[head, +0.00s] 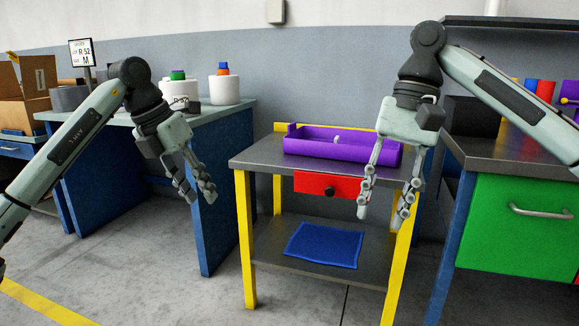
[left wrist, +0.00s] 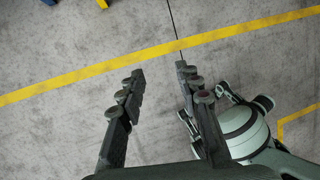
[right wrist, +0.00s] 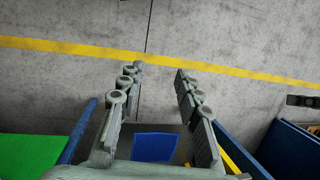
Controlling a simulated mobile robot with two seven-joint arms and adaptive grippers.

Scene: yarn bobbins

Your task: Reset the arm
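My left gripper (head: 196,192) hangs in the air in front of the left table, pointing down. In the left wrist view (left wrist: 158,75) its fingers are apart with only bare floor between them. My right gripper (head: 383,222) hangs in front of the right side of the small cart, pointing down. In the right wrist view (right wrist: 158,68) its fingers are apart and empty, with floor and a yellow line beyond. Neither gripper touches anything that I can see.
A cart (head: 262,160) with yellow legs carries a purple tray (head: 310,146) holding a small pale item. A blue cloth-like piece (head: 322,245) lies on its lower shelf. White bobbins (head: 224,90) stand on the left table (head: 228,110). A green-fronted cabinet (head: 500,245) is at right.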

